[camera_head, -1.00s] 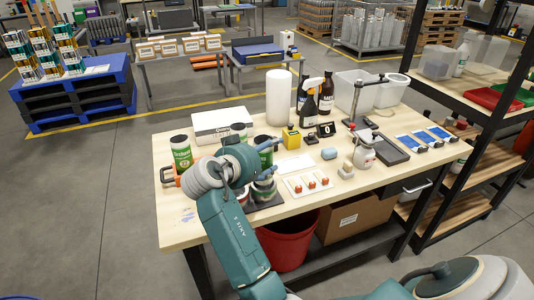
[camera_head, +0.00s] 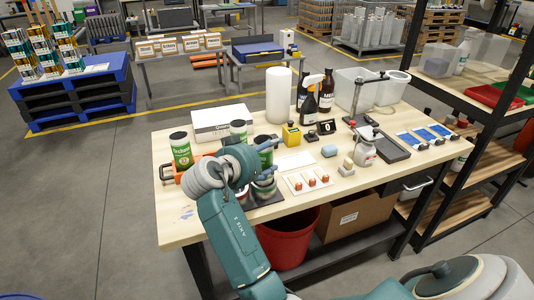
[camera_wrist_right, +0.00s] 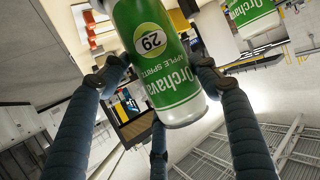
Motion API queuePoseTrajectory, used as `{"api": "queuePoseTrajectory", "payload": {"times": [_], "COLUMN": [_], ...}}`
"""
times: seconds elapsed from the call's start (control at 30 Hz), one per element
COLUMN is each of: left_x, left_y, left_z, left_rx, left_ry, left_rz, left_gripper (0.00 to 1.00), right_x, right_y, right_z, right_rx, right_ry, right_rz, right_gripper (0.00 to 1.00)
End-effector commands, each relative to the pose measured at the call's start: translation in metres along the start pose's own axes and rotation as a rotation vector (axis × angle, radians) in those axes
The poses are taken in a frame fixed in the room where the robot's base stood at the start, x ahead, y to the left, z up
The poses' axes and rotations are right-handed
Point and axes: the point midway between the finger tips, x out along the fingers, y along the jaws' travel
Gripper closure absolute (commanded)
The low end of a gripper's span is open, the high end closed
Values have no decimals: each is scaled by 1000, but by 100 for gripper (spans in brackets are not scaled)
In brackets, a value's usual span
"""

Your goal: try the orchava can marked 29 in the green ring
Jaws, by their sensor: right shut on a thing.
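The green-and-white Orchava can marked 29 (camera_wrist_right: 155,55) fills the middle of the right wrist view, between the dark fingers of my right gripper (camera_wrist_right: 158,85). In the head view my right gripper (camera_head: 268,158) is shut on this can (camera_head: 262,150), above the left part of the table, and my wrist partly hides it. Another green Orchava can (camera_head: 181,149) stands upright at the table's left side. It or a similar can (camera_wrist_right: 250,15) shows at the top right of the wrist view. I cannot make out a green ring. My left gripper is not in view.
A further can (camera_head: 238,130) stands behind my wrist, and more cans (camera_head: 264,186) sit low by a dark mat. A white box (camera_head: 221,121), yellow block (camera_head: 291,134), white card with red-tipped pieces (camera_head: 308,184) and metal stand (camera_head: 362,110) are around. The front-left tabletop is clear.

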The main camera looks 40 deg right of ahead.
Motion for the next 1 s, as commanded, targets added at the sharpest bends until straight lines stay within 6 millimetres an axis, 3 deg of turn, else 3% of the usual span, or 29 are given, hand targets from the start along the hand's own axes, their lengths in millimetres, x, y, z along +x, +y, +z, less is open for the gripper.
{"api": "queuePoseTrajectory", "payload": {"times": [1.0], "left_x": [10], "left_y": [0], "left_z": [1], "left_rx": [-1], "left_ry": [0], "left_rz": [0], "left_gripper": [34], "right_x": [5], "right_y": [0], "right_z": [12], "right_rx": [0], "right_ry": [0], "right_rz": [0], "right_gripper": [49]}}
